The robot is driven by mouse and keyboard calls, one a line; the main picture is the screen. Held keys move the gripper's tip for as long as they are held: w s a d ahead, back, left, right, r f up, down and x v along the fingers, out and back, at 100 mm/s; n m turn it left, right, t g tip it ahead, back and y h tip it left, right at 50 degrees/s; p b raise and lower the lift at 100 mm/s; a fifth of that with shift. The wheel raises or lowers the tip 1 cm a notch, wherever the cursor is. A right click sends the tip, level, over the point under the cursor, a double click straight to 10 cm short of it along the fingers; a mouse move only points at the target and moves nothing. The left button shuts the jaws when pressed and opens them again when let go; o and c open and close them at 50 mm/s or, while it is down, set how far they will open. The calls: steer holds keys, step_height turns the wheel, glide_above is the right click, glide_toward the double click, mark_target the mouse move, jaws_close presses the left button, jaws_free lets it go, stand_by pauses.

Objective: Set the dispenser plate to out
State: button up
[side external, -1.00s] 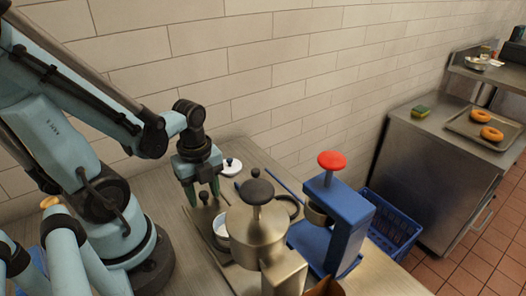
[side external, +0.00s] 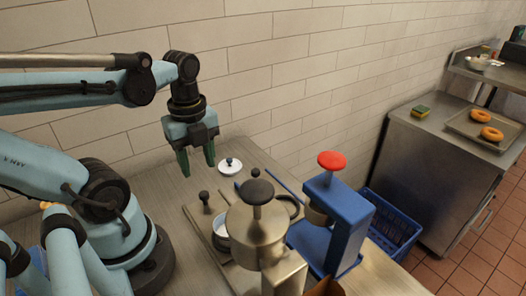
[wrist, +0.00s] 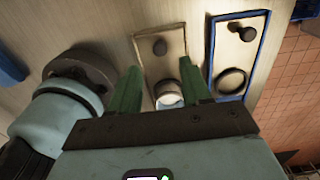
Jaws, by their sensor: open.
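The steel dispenser (side external: 256,235) with a dark top knob stands at the centre of the side view. A flat metal plate with a small dark upright knob (side external: 204,197) lies at its left side. A white cup (side external: 221,228) sits by the dispenser, on or beside the plate. In the wrist view a pale plate (wrist: 148,60) with a dark knob (wrist: 160,46) shows, with the white cup (wrist: 168,97) nearer the fingers. My gripper (side external: 197,166) is open and empty, above and behind the knob, apart from it. Which plate position counts as out cannot be told.
A blue dispenser (side external: 345,215) with a red knob (side external: 331,161) stands to the right, close to the steel one. A white lid-like disc (side external: 230,168) lies near the wall. A blue basket (side external: 392,228) sits farther right. The counter's left part (side external: 172,213) is mostly clear.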

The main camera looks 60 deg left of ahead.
steer(key=shift+r, duration=1.35)
steer(key=w+d+n+t, duration=0.6)
steer(key=w+n, duration=0.4)
steer(key=n, duration=0.8)
steer(key=shift+w+d+t, duration=0.2)
steer(key=shift+d+t, duration=0.05)
steer(key=shift+t, duration=0.35)
